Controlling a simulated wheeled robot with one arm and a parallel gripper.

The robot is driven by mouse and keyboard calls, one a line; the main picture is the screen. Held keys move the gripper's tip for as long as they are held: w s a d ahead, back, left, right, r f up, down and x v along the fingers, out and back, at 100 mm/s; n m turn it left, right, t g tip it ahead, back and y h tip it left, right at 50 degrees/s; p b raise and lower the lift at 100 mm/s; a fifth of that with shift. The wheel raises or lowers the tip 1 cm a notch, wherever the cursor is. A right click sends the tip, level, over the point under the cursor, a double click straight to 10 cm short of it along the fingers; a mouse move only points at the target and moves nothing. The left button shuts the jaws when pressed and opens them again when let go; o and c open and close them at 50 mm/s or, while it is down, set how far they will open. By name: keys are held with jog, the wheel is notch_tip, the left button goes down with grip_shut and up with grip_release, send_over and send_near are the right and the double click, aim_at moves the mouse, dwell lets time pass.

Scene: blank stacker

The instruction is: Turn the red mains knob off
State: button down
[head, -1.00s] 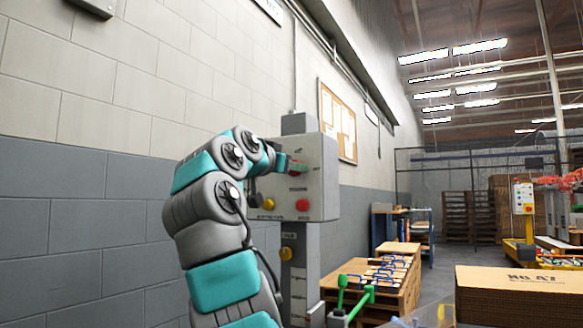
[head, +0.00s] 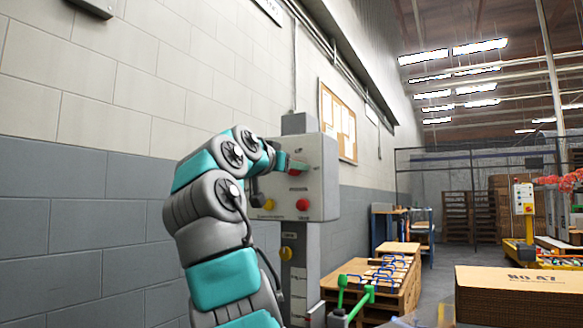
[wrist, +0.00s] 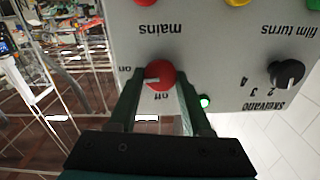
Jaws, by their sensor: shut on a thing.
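The red mains knob (wrist: 160,74) is on the face of a grey control box (head: 325,205). In the wrist view, which shows the box upside down, "on" is printed left of the knob and "off" below it. A small white mark shows on the knob's lower left, between the two words. My gripper (wrist: 160,88) has its dark green fingers on either side of the knob and is shut on it. In the head view my gripper (head: 291,164) meets the upper part of the box, and little of the knob shows.
A black film turns knob (wrist: 287,73) and a lit green lamp (wrist: 204,101) share the panel. Yellow (head: 269,205) and red (head: 302,204) buttons sit lower on the box. A block wall is behind my arm. Wooden crates (head: 400,280) and a cardboard box (head: 520,290) stand at the right.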

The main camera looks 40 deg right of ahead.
jog(key=shift+n, duration=0.6)
dwell(0.3)
jog(key=shift+n+p, duration=0.35)
jog(key=shift+n, duration=0.75)
jog(key=shift+w+a+n+p, duration=0.1)
jog(key=shift+n+p, duration=3.05)
jog(key=shift+n, duration=0.25)
jog(key=shift+w+n+p, duration=0.1)
jog(key=shift+n+p, duration=3)
jog(key=shift+n, duration=0.3)
jog(key=shift+f, duration=0.1)
jog(key=shift+c, duration=1.7)
grip_release()
